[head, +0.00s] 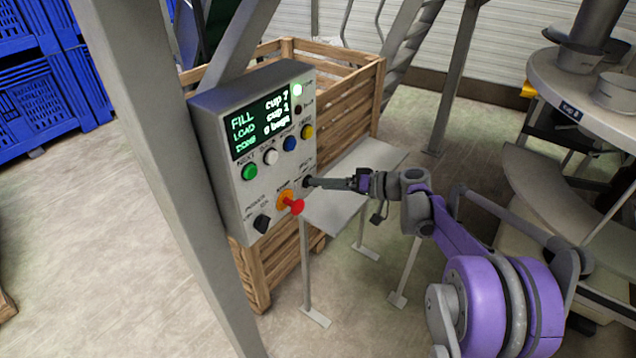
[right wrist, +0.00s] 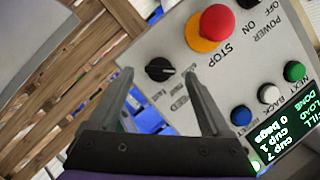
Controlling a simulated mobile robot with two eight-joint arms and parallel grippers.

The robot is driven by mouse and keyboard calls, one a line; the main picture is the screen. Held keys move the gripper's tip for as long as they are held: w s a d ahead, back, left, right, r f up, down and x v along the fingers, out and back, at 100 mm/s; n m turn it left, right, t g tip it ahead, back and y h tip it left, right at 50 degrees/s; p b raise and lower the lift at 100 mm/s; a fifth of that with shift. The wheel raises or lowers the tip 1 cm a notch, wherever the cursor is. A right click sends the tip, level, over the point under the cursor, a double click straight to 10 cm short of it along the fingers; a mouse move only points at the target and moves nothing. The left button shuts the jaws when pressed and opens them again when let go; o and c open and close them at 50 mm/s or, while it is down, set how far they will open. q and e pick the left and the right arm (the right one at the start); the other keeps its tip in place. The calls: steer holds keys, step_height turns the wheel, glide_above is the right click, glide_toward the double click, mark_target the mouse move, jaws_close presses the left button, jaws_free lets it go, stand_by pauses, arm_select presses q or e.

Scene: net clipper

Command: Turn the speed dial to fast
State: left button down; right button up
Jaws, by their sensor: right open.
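The speed dial is a small black knob on the grey control panel (head: 291,76). In the right wrist view the speed dial (right wrist: 159,69) shows clearly, with a light pointer mark toward the right of the picture. The labels around it are too blurred to read. My right gripper (head: 311,182) is at the panel's lower right, in front of the dial and partly hiding it in the head view. In the right wrist view my right gripper (right wrist: 160,78) is open, with one finger on each side of the dial. I cannot tell whether they touch it. My left gripper is not in view.
A red stop button (head: 295,206) on an orange base sticks out close to the dial. A black power knob (head: 262,223) sits lower left. Green (head: 250,172), white (head: 271,156), blue and yellow buttons lie under the screen. A wooden crate (head: 359,100) stands behind the panel.

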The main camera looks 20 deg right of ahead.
steer(key=shift+x, duration=1.2)
jaws_close()
